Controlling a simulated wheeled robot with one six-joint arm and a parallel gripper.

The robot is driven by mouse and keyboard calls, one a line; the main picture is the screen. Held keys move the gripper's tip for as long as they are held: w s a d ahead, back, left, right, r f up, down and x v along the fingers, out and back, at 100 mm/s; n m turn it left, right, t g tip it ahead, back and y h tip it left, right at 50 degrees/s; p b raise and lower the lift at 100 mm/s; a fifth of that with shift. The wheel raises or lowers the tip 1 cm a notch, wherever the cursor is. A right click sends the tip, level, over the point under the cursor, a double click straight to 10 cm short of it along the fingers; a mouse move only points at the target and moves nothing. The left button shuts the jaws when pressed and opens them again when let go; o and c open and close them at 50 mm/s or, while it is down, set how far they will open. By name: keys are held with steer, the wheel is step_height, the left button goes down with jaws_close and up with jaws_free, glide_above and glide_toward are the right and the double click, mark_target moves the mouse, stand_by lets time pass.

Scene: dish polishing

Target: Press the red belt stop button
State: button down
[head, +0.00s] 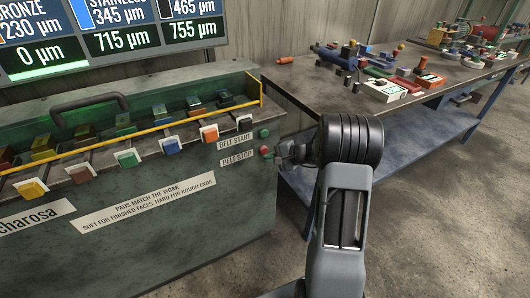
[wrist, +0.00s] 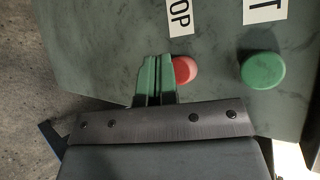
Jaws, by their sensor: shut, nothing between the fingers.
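The red belt stop button (head: 264,151) is on the front of the green machine at its right end, beside the BELT STOP label (head: 236,157). The red button (wrist: 185,70) also shows in the wrist view, partly hidden behind my gripper (wrist: 155,62). The gripper's green fingers are shut together and empty. Their tips overlap the button's left side in that view; I cannot tell whether they touch it. In the head view my gripper (head: 272,154) is small and dark, right at the button.
The green belt start button (head: 265,133) is just above the red one, and shows in the wrist view (wrist: 263,70) to the right. Colored pad blocks (head: 127,158) line the machine (head: 150,250). A workbench (head: 460,75) with several parts stands at the back right.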

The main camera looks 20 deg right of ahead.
steer(key=shift+w+f, duration=0.1)
steer(key=shift+w, duration=0.15)
steer(key=shift+w+b, duration=0.2)
steer(key=shift+b, duration=0.1)
steer(key=shift+w+a, duration=0.1)
steer(key=shift+w, duration=0.35)
stand_by(0.8)
steer(key=shift+s, duration=0.15)
stand_by(0.3)
steer(key=shift+s+b, duration=0.5)
steer(key=shift+s, duration=0.25)
steer(key=shift+s+d+b, duration=0.2)
steer(key=shift+s+b, duration=0.1)
steer(key=shift+s, duration=0.95)
steer(key=shift+s+d+b, duration=0.2)
steer(key=shift+s+b, duration=0.1)
steer(key=shift+s, duration=0.95)
